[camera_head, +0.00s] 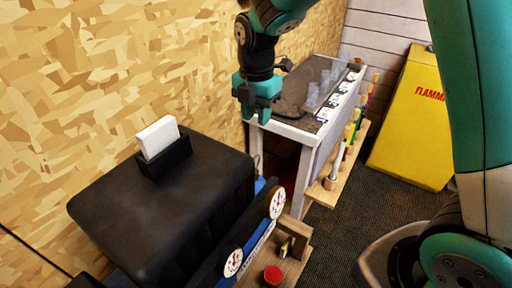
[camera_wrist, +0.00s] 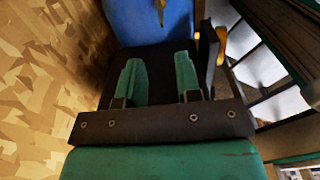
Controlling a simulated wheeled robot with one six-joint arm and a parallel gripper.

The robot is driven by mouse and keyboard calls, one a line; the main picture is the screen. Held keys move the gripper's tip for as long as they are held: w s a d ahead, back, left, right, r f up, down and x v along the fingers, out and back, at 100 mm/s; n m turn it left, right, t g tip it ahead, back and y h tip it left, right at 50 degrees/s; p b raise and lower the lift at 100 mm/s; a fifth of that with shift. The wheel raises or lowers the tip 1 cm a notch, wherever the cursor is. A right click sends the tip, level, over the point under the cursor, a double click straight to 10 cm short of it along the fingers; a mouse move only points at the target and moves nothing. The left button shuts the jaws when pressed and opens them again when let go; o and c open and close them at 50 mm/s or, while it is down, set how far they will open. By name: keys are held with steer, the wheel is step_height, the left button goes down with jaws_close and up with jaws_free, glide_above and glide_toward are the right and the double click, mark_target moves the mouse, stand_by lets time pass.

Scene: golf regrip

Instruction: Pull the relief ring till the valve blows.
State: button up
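The compressor has a black cover (camera_head: 165,205) at the lower left, with a strip of blue tank (camera_head: 260,186) showing beside it. The blue tank (camera_wrist: 165,28) also shows at the top of the wrist view, with a small brass-coloured piece (camera_wrist: 160,10) on it. I cannot make out the relief ring or its valve in either view. My gripper (camera_head: 258,112) hangs above and behind the compressor's far end, near the workbench corner. Its two teal fingers (camera_wrist: 158,65) are apart with nothing between them.
Two white gauges (camera_head: 277,202) (camera_head: 233,263), a brass fitting (camera_head: 287,246) and a red knob (camera_head: 273,275) sit at the compressor's front. A workbench (camera_head: 295,130) stands beyond. A yellow cabinet (camera_head: 415,120) stands at right. The chipboard wall (camera_head: 90,90) is close on the left.

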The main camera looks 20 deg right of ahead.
step_height(320, 180, down, 11)
steer(key=shift+f+p, duration=0.15)
steer(key=shift+p, duration=0.65)
